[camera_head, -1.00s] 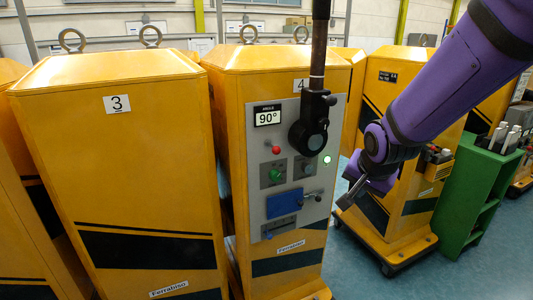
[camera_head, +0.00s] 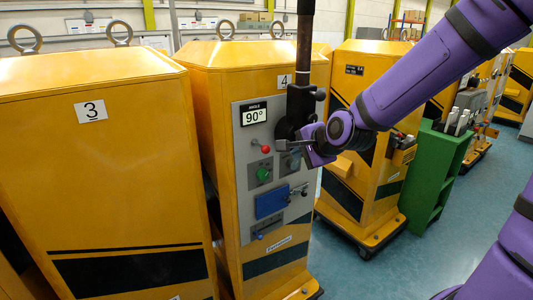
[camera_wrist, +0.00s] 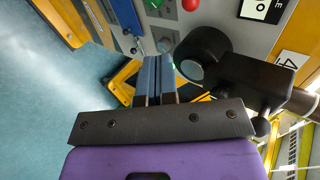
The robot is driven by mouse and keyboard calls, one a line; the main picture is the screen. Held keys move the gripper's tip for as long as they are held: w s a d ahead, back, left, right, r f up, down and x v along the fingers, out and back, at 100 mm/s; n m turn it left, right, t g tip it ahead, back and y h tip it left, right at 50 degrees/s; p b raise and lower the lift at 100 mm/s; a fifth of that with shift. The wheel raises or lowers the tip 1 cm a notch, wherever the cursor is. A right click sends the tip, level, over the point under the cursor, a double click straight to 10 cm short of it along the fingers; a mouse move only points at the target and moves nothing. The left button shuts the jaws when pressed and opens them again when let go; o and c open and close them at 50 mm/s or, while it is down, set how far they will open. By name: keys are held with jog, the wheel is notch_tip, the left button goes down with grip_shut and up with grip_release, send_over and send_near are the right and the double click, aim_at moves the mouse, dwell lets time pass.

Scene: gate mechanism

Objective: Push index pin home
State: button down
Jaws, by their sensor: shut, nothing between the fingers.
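In the wrist view the hub (camera_wrist: 208,45) joins a black block with a small round black knob (camera_wrist: 262,127) on a stem. This knob also shows on the block's side in the head view (camera_head: 320,94). I cannot tell for certain that it is the index pin. My gripper (camera_head: 284,146) is shut and empty, in front of the panel at hub height. In the wrist view its fingertips (camera_wrist: 152,60) lie together beside the hub; contact is unclear.
A dark upright boom (camera_head: 305,40) rises above the hub. Cabinet 3 (camera_head: 110,190) stands left, a green shelf (camera_head: 433,170) right.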

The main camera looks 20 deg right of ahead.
jog(key=shift+w+a, duration=0.15)
jog(key=shift+w, duration=0.1)
dwell(0.4)
send_near(268, 149)
jog(key=s+f+x, duration=0.1)
jog(key=x, duration=0.7)
dwell(1.2)
jog(key=shift+f, duration=0.15)
jog(key=shift+w+a, duration=0.15)
jog(key=shift+w, duration=0.55)
jog(key=shift+w+a, duration=0.15)
jog(key=shift+w, duration=0.5)
